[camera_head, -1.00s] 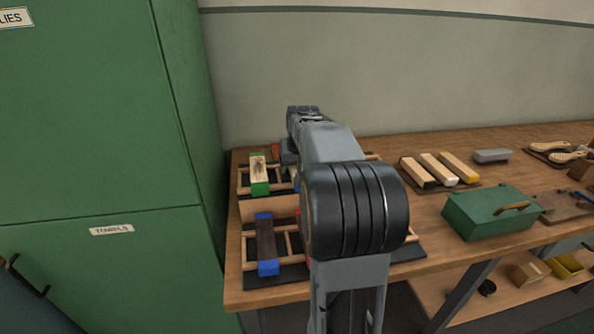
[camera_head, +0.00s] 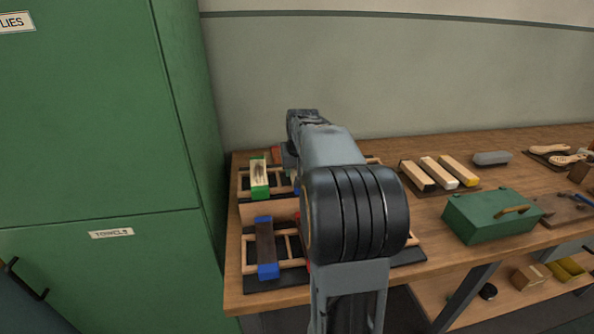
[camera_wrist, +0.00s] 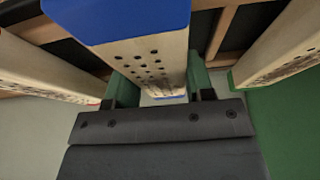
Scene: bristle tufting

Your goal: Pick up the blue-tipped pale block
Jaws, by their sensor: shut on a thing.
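The blue-tipped pale block (camera_wrist: 150,62) shows in the wrist view, with rows of dark holes on its face. One blue end is large at the top of that picture and a thin blue edge shows at the other end. My gripper (camera_wrist: 160,84) is shut on it, with one finger against each side. I cannot tell whether the block is lifted clear of its rack. In the head view my arm hides both the gripper and this block.
Pale blocks flank it closely, at left (camera_wrist: 45,70) and at right (camera_wrist: 280,48). A green-tipped pale block (camera_head: 259,174) and a blue-tipped dark block (camera_head: 266,240) lie on wooden racks. A green cabinet (camera_head: 100,150) stands left; a green box (camera_head: 490,216) sits right.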

